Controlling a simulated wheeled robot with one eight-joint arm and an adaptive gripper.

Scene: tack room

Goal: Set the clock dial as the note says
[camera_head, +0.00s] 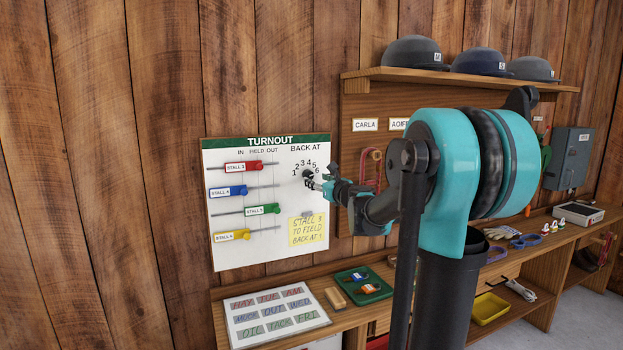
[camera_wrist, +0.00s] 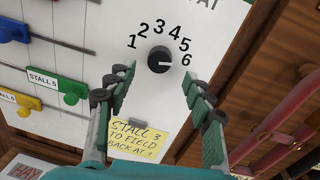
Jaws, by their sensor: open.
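The clock dial is a round black knob (camera_wrist: 159,58) under "BACK AT" on the white turnout board (camera_head: 223,257), ringed by the numbers 1 to 6. Its pale mark points right, towards the 6. In the head view the knob (camera_head: 307,174) is partly covered by my gripper. The yellow note (camera_wrist: 137,138) below reads "STALL 3 TO FIELD BACK AT" and a last figure that looks like 1, though small; it also shows in the head view (camera_head: 308,231). My gripper (camera_wrist: 163,85) is open and empty, its fingers spread either side, just short of the knob.
Red (camera_head: 252,167), blue (camera_head: 238,190), green (camera_head: 270,209) and yellow (camera_head: 240,234) stall tags sit on rods at the board's left. A bench (camera_head: 350,318) below holds a word-tile board (camera_head: 232,310) and a green tray (camera_head: 383,291). Red tack (camera_wrist: 283,150) hangs right of the board.

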